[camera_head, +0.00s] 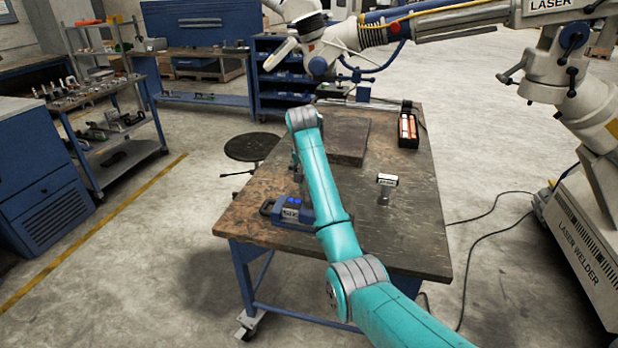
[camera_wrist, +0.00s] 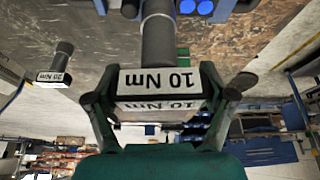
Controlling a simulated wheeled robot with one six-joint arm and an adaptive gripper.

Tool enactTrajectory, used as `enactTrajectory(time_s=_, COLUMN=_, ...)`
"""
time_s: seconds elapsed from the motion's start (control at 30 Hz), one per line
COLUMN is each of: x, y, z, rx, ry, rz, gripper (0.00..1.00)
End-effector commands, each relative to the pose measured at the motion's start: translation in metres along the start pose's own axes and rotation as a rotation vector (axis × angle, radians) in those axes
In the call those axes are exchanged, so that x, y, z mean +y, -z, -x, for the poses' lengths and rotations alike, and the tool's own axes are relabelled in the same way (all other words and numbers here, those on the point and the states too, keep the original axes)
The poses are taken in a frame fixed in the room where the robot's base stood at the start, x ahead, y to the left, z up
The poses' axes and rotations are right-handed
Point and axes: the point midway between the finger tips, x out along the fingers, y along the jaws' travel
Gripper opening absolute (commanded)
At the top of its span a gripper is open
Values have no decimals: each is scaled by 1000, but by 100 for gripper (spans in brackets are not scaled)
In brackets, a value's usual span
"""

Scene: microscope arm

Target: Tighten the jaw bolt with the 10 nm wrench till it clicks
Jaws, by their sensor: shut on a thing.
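The 10 Nm wrench (camera_wrist: 158,40) has a grey shaft and a white-faced block marked "10 Nm". My gripper (camera_wrist: 160,92) is shut on that block, one finger on each side, in the wrist view. The shaft's far end meets or overlaps a blue body at the top edge; I cannot tell if it touches. The jaw bolt cannot be made out.
A second wrench (camera_head: 386,182), marked 20 Nm in the wrist view (camera_wrist: 60,64), stands on the table (camera_head: 410,235) to the right. A dark plate (camera_head: 347,138) and a box of orange-brown items (camera_head: 408,130) lie farther back. The laser welder (camera_head: 590,240) stands right of the table.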

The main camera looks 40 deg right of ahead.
Motion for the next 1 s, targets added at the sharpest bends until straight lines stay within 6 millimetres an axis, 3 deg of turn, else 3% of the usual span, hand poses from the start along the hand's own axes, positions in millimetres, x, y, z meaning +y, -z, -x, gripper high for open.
enactTrajectory(time_s=0.6, x=0, y=12, z=28, rx=3, ry=1, rz=0, gripper=26)
enactTrajectory(time_s=1.0, x=0, y=12, z=29, rx=2, ry=1, rz=1, gripper=26)
